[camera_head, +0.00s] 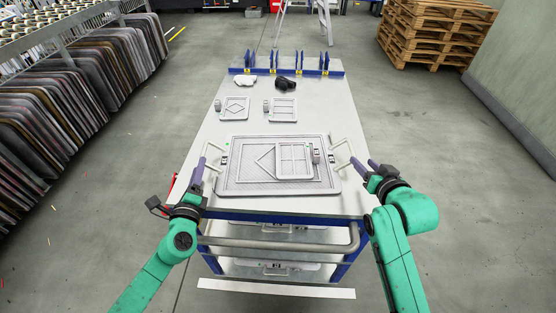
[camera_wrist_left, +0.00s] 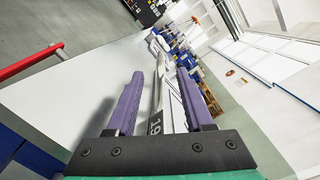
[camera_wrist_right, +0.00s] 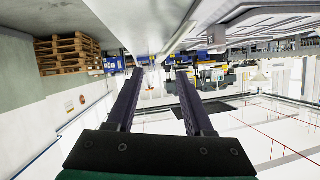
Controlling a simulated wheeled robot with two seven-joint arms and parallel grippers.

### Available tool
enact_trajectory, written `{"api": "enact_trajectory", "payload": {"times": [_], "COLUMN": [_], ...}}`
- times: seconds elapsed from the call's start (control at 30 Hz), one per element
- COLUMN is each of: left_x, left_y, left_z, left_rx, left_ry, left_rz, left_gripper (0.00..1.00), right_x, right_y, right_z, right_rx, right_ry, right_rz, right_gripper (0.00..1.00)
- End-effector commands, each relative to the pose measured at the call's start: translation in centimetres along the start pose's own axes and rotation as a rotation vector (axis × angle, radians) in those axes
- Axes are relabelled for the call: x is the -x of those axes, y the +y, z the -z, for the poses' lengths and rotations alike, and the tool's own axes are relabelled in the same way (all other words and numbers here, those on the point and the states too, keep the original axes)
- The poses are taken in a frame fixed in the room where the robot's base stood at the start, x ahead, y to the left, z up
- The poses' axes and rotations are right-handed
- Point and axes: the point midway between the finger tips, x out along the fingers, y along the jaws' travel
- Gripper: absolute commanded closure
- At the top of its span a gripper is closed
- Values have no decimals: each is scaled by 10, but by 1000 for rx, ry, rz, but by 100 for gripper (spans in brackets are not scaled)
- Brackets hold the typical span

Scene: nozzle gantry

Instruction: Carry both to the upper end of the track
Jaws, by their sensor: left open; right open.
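A large grey tray (camera_head: 232,182) with a pale handle on each side lies on the near part of the table. It bears a diamond outline and a smaller framed grid plate (camera_head: 295,176) on its right half. My left gripper (camera_head: 198,172) is open at the tray's left handle (camera_head: 211,158). In the left wrist view a pale bar (camera_wrist_left: 158,100) shows between its fingers, not visibly gripped. My right gripper (camera_head: 366,168) is open near the right handle (camera_head: 346,154). In the right wrist view nothing is clearly held between its fingers. I cannot make out a track.
Two smaller plates, one with a diamond (camera_head: 236,107) and one with a grid (camera_head: 283,108), lie farther up the table (camera_head: 335,120). A white cloth (camera_head: 245,81), a black item (camera_head: 286,83) and a blue rack (camera_head: 287,71) are at the far end. Pallets (camera_head: 432,30) stand right.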

Motion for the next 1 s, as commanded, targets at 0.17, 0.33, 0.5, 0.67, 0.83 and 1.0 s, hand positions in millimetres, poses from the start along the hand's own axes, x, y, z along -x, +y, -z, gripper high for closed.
{"api": "enact_trajectory", "payload": {"times": [0.17, 0.33, 0.5, 0.67, 0.83, 1.0], "left_x": [-37, -69, -88, -92, -92, -92], "left_y": [-1, -1, -1, 0, 0, 0], "left_z": [0, -1, 0, 0, 0, 0], "left_rx": [1, 0, 0, 0, 0, 1], "left_ry": [-1, -1, 0, 1, 1, 1], "left_rz": [1, 1, 0, 0, 0, 0], "left_gripper": [48, 48, 48, 48, 52, 100], "right_x": [-36, -69, -88, -92, -92, -92], "right_y": [-1, 0, 0, 0, 0, 0], "right_z": [1, 1, 1, 0, 0, 0], "right_rx": [0, 0, 0, 1, 0, 0], "right_ry": [1, 1, 1, 1, 0, 0], "right_rz": [1, 0, 1, 1, 1, 0], "right_gripper": [48, 48, 48, 48, 52, 100]}}
